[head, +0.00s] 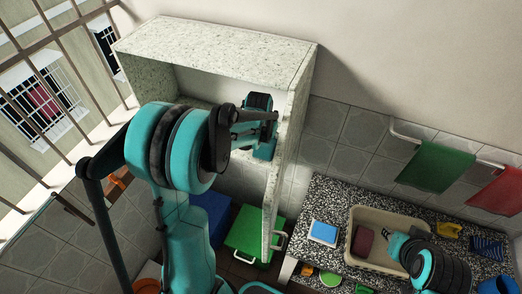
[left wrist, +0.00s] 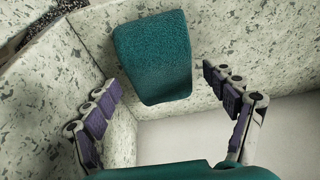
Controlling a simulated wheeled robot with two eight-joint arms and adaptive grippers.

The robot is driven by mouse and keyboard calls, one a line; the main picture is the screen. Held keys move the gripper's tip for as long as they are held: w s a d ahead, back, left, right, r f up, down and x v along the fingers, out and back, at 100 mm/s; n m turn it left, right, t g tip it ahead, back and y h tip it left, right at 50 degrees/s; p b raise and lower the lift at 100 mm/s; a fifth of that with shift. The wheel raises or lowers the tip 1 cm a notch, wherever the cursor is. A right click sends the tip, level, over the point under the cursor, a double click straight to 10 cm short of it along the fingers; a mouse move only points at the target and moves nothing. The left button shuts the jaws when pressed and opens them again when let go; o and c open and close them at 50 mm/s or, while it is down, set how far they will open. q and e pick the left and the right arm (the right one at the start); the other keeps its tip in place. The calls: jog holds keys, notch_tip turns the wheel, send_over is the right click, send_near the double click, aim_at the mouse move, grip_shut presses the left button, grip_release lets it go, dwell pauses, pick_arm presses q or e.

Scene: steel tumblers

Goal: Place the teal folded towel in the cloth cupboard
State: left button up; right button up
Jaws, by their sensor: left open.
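The teal folded towel (left wrist: 153,62) shows in the left wrist view against pale speckled panels, just beyond my open fingers and apart from them. The cloth cupboard (head: 215,55) is a speckled box on the wall in the head view, its door (head: 275,190) standing open. My left arm reaches into its front opening. My left gripper (left wrist: 162,85) is open and empty, with one finger on each side of the towel's near end in the picture. In the head view my arm hides much of the inside. My right gripper (head: 388,233) is over the beige basin; its jaws are unclear.
The beige basin (head: 353,222) on the speckled counter holds a dark red cloth (head: 362,241). A blue-and-white block (head: 323,232) lies left of it. Green (head: 437,167) and red (head: 498,192) towels hang on rails. A green box (head: 254,231) and a blue box (head: 209,212) stand below the cupboard.

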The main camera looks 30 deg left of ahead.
aim_at(267, 142)
pick_arm(q)
jog(key=v, duration=0.3)
jog(key=shift+s, duration=0.15)
jog(key=s, duration=1.1)
jog(key=shift+s+d+p, duration=0.35)
jog(key=shift+f, duration=0.15)
